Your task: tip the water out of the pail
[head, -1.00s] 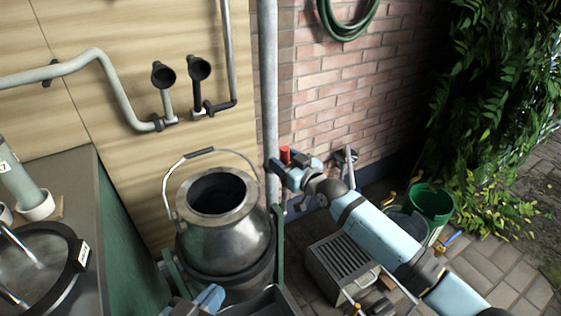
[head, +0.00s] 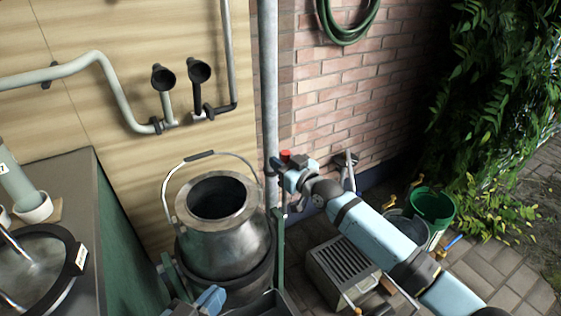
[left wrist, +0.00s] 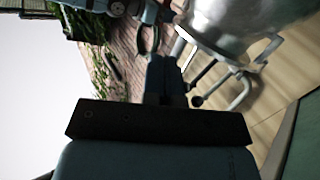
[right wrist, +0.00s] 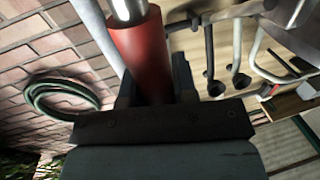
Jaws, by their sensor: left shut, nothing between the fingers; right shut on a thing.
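A round steel pail (head: 222,240) with a wide rim and a raised wire bail handle sits in a green-posted cradle (head: 277,240) against the wooden wall. Its mouth leans slightly toward me; the inside is dark and I cannot make out water. My right gripper (head: 286,168) is shut on a red grip (head: 285,155) to the right of the pail; the right wrist view shows the red grip (right wrist: 140,50) on a metal rod between the fingers. My left gripper (head: 212,297) is shut and empty, low in front of the pail. In the left wrist view the pail (left wrist: 240,22) shows beyond its fingers.
A dark trough (head: 265,305) lies below the pail's front. A grey slatted box (head: 343,270) and a green bucket (head: 433,205) stand on the paving at right. A grey-topped cabinet (head: 60,172) stands at left. Pipes and a brick wall are behind.

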